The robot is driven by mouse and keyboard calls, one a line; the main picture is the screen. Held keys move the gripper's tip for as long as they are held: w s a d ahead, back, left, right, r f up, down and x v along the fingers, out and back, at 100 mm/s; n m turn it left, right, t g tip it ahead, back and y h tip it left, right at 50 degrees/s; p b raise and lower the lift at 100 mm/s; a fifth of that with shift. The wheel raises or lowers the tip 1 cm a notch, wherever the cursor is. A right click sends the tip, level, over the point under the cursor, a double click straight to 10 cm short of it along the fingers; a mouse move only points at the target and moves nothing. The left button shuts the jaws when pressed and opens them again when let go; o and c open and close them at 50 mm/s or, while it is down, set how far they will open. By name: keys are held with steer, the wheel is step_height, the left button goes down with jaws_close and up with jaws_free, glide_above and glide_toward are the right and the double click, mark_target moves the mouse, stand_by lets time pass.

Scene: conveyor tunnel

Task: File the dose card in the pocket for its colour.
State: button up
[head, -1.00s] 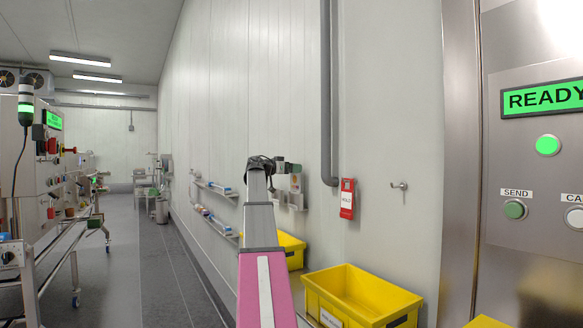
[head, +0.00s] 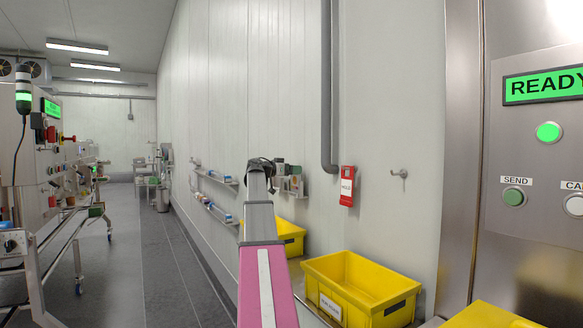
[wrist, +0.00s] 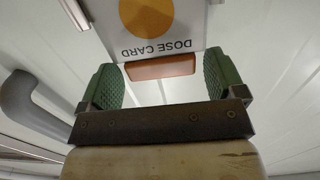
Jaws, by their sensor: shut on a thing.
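The dose card (wrist: 172,47) is white with an orange disc and the words DOSE CARD upside down, at the top of the wrist view. An orange-brown block (wrist: 160,68) at its lower edge sits between the green pads of my gripper (wrist: 163,75). My gripper is shut on the card by this block. In the head view my gripper (head: 281,169) is small, at the end of the raised arm close to the wall. A grey wall holder (head: 292,187) shows just behind and below it. Its pockets and their colours are too small to tell.
Wall shelves (head: 216,177) with small items run along the wall on the left. A red tag (head: 347,186) hangs by a grey pipe (head: 329,90), near a hook (head: 399,174). Yellow bins (head: 360,265) stand below. A steel panel (head: 530,240) is at right. The left aisle floor is clear.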

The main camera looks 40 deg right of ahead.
steer(key=shift+f, duration=0.25)
steer(key=o, duration=1)
steer(key=a, duration=0.7)
steer(key=w+a, duration=0.1)
steer(key=a, duration=0.2)
steer(key=shift+w+a+r, duration=0.1)
steer(key=shift+a+r, duration=0.2)
steer(key=shift+a, duration=0.05)
